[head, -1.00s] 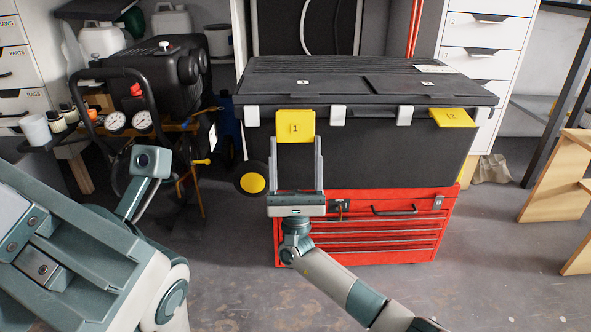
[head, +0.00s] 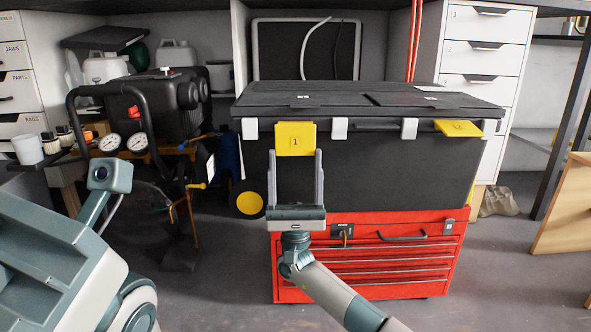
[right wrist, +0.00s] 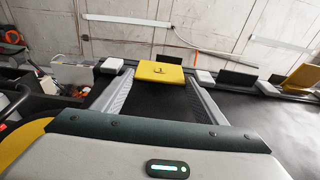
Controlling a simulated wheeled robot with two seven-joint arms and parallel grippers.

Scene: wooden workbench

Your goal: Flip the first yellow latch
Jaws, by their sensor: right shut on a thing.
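The first yellow latch (head: 295,140), marked 1, is on the front left of a black chest (head: 375,165). It lies against the chest's front face, just below the lid edge. My right gripper (head: 295,154) reaches up from below with one fingertip at each side of the latch's lower edge. In the right wrist view the latch (right wrist: 160,72) sits between the ends of the two fingers. A second yellow latch (head: 459,128), marked 2, sticks outward at the front right. My left gripper is out of view.
The chest stands on a red tool cabinet (head: 375,258). A black compressor with gauges (head: 145,105) stands to the left, with a yellow-hubbed wheel (head: 249,203) near the chest. White drawers (head: 485,65) are behind at the right. The floor in front is open.

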